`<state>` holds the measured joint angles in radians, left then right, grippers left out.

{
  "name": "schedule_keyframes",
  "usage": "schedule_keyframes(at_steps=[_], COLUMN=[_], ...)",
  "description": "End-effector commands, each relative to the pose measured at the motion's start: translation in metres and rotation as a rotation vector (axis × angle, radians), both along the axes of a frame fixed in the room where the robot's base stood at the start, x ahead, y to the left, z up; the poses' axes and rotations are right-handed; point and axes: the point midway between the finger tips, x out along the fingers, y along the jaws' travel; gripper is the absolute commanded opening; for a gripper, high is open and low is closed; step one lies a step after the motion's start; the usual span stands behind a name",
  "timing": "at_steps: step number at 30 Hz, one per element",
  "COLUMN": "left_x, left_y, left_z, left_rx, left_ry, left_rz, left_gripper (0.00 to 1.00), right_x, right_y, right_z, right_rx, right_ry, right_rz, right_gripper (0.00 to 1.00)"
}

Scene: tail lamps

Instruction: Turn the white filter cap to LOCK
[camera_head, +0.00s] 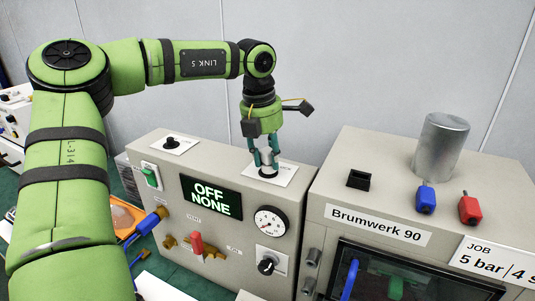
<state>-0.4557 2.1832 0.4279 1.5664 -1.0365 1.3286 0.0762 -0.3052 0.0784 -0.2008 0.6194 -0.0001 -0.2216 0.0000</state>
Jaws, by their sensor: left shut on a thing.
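My left gripper (267,165) reaches down from above onto the top of the grey control box. Its fingers are shut on a small dark knob (268,174) on a white label plate (285,174). The fingers hide most of this knob, and I cannot read its label. I cannot make out a white cap anywhere. My right gripper is out of view.
The control box (225,258) carries an OFF NONE display (211,197), a gauge (270,222), a red lever (197,243) and a green switch (151,177). Another black knob (171,142) is on its top. The Brumwerk 90 machine (330,190) stands at right, with a metal cylinder (441,145).

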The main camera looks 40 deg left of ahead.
Motion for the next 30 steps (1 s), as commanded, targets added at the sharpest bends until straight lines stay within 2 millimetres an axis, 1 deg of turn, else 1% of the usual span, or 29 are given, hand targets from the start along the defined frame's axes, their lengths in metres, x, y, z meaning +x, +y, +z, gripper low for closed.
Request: schedule_keyframes(at_steps=[5, 7, 12, 16, 19, 26, 28, 30], left_x=[0.0009, 0.001, 0.0014, 0.0016, 0.0014, 0.0012, 0.0013, 0.0013], left_y=[0.0003, 0.0005, 0.0009, 0.0008, 0.0009, 0.0008, 0.001, 0.0011], left_z=[0.0007, 0.0004, 0.0005, 0.0, -0.0002, -0.0005, -0.0007, -0.0011], left_rx=[0.0, 0.0, 0.001, 0.0, 0.001, 0.001, 0.001, 0.0], left_ry=[-0.004, -0.004, -0.005, -0.005, -0.005, -0.005, -0.004, -0.004], left_rz=[-0.007, -0.046, -0.252, -0.368, -0.401, -0.406, -0.44, -0.514], left_gripper=[0.03, 0.03, 0.03, 0.03, 0.03, 0.03, 0.03, 0.03], right_x=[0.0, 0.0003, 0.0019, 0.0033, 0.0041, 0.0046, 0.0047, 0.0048], right_y=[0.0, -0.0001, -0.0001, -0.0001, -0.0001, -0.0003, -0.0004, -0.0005], right_z=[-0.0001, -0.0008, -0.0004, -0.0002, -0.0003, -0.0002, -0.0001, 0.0], right_rx=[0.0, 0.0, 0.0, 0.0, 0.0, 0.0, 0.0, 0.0], right_ry=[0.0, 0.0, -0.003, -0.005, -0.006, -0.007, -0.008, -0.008], right_rz=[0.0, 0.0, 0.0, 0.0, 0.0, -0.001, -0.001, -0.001], right_gripper=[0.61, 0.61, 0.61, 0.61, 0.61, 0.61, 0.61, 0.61])
